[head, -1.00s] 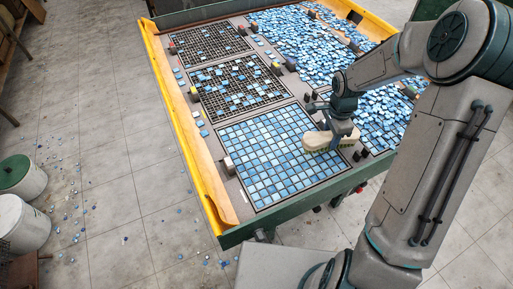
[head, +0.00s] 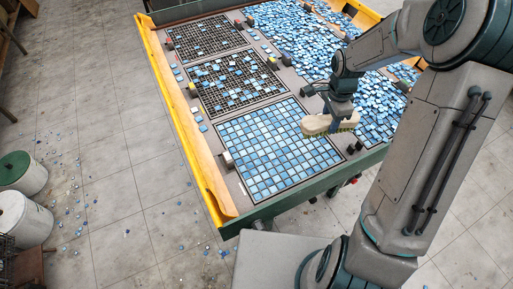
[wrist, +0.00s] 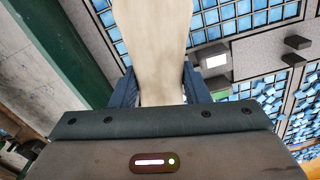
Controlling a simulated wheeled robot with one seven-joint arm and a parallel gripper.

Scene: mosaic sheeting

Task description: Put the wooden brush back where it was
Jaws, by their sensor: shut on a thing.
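The wooden brush (head: 318,125) is pale wood with bristles on its underside. My gripper (head: 340,121) is shut on it. In the head view the brush is level and looks raised above the right edge of the nearest mosaic grid (head: 270,150), which is filled with blue tiles. In the wrist view the brush (wrist: 152,45) runs upward from between the two dark fingers (wrist: 155,85). The bristles are hidden in the wrist view.
Two more grids (head: 236,86) lie behind, partly filled. Loose blue tiles (head: 300,45) heap on the right of the table. Small dark blocks (head: 352,149) stand beside the near grid. A yellow rail (head: 180,125) and green front edge (head: 285,203) bound the table.

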